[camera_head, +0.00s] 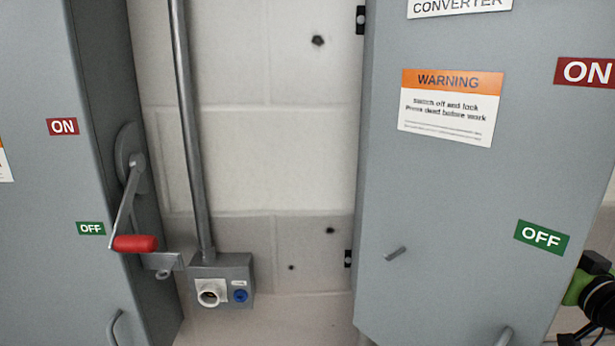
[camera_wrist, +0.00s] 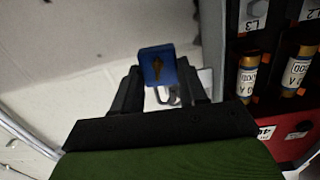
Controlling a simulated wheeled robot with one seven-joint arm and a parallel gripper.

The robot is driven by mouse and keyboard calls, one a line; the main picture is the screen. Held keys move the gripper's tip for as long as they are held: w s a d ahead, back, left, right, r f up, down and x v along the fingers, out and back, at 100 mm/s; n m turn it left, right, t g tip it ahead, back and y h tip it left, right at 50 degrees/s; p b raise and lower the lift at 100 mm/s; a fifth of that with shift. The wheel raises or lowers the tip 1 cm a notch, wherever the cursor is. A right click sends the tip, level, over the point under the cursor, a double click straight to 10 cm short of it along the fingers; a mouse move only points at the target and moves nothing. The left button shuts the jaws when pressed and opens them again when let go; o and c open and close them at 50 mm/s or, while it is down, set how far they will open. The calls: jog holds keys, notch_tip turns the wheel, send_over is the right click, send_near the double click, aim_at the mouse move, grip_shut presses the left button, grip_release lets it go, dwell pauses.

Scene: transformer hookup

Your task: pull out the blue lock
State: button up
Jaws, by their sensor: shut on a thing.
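The blue lock (camera_wrist: 154,62) shows in the wrist view as a small square body with a brass-coloured keyhole face toward the camera. My gripper (camera_wrist: 160,78) is shut on it, with one dark finger at each side. A thin metal loop, seemingly its shackle (camera_wrist: 172,97), shows below the body; I cannot tell whether it passes through anything. I cannot make out the lock in the head view. There, a green and black part of my arm shows at the lower right edge.
In the wrist view, an open cabinet with labelled fuses (camera_wrist: 297,72) stands close on the right; pale wall lies left. In the head view, a red-handled lever (camera_head: 135,243) is on the left cabinet, a socket box (camera_head: 222,272) on the wall, and a grey cabinet (camera_head: 450,200) right.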

jog(key=shift+r+p, duration=0.95)
jog(key=shift+r, duration=0.5)
jog(key=shift+c, duration=0.4)
jog(key=shift+d+f, duration=0.15)
jog(key=shift+d, duration=1.85)
jog(key=shift+s+b, duration=1.2)
jog(key=shift+s, duration=1.35)
